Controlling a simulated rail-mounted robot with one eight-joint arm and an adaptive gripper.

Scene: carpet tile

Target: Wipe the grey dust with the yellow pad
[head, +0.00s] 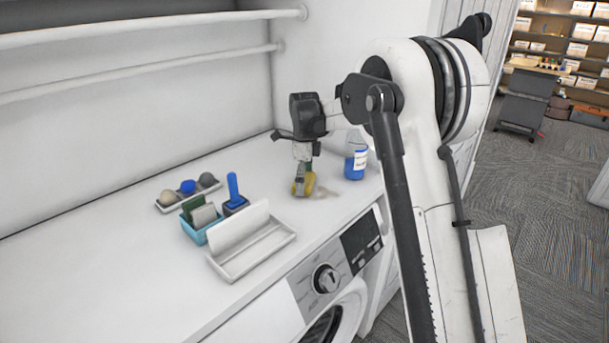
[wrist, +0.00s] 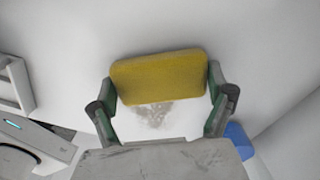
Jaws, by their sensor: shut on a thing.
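The yellow pad (wrist: 160,77) is held between the fingers of my gripper (wrist: 160,102) in the wrist view. In the head view the pad (head: 309,184) is at the lower end of my gripper (head: 302,178), close to the white countertop (head: 130,275). I cannot tell whether the pad touches the surface. The grey dust (head: 325,193) is a faint smudge just right of the pad. In the wrist view the dust (wrist: 155,115) shows right below the pad's lower edge, between the fingers; part of it may be hidden.
To the left are a teal bin (head: 197,235), a blue-handled tool (head: 233,190), a tray of balls (head: 173,203) and a white rack (head: 245,265). A washer (head: 328,280) is under the counter.

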